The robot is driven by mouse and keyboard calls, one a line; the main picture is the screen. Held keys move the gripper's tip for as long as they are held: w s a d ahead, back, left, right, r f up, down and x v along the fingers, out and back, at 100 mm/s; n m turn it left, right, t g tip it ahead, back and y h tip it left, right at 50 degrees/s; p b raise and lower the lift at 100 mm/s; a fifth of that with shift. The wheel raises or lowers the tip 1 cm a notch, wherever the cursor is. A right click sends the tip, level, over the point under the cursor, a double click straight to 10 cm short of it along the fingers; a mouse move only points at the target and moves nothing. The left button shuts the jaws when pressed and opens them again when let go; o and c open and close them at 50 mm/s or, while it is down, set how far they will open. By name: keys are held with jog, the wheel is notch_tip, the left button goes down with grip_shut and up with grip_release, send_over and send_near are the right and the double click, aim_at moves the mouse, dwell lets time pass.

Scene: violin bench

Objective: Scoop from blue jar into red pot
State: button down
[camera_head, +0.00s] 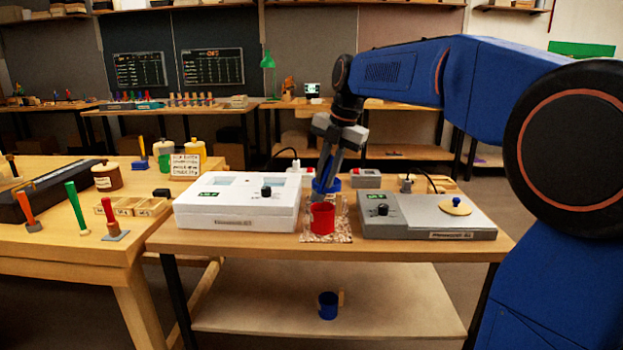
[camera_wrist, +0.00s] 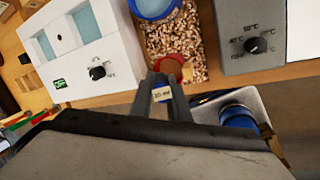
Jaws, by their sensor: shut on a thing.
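The red pot (camera_head: 321,217) stands on a speckled mat (camera_head: 311,239) between two bench devices. The blue jar (camera_head: 333,184) is just behind it. In the wrist view the blue jar (camera_wrist: 153,9) is at the top edge, with pale contents. A red rounded thing (camera_wrist: 172,68), which seems to be the pot, shows partly behind my fingers. My gripper (camera_wrist: 163,84) is shut on a scoop (camera_wrist: 161,95) with a blue part and a "20 ml" label. In the head view my gripper (camera_head: 328,160) points down over the jar and pot. The scoop's bowl and any load cannot be made out.
A white device (camera_head: 237,213) stands close on the left and a grey hotplate device (camera_head: 428,222) on the right. A blue mug (camera_head: 328,306) is on the lower shelf (camera_head: 400,305). The left table (camera_head: 60,262) holds tools, jars and a wooden tray (camera_head: 133,207).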

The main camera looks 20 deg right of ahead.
jog(key=shift+a+r+h, duration=0.15)
jog(key=shift+a+h, duration=0.45)
jog(key=shift+h, duration=0.1)
jog(key=shift+a+r+n+h, duration=0.15)
jog(key=shift+a+h, duration=0.15)
jog(key=shift+h, duration=0.4)
jog(key=shift+a+r+n+h, duration=0.15)
jog(key=shift+a+h, duration=0.1)
jog(key=shift+h, duration=0.45)
jog(key=shift+r, duration=1.75)
jog(key=shift+s+d, duration=0.1)
